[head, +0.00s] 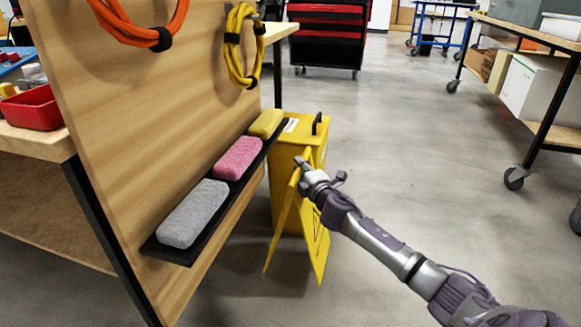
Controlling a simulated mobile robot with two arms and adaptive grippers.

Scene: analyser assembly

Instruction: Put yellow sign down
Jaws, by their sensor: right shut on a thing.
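The yellow sign (313,237) is a folding A-shaped floor sign with its two panels spread apart at the bottom. It stands upright, close to the yellow bin and the end of the wooden panel. My right gripper (308,174) is shut on the sign near its top. The sign's lower edges are near the grey floor; I cannot tell whether they touch it. My left gripper is not in view.
A yellow bin (286,155) with a black handle stands right behind the sign. A black shelf (170,253) on the wooden panel (150,125) holds grey, pink and yellow blocks. Wheeled tables (540,38) stand at the right. The floor (420,150) in the middle is clear.

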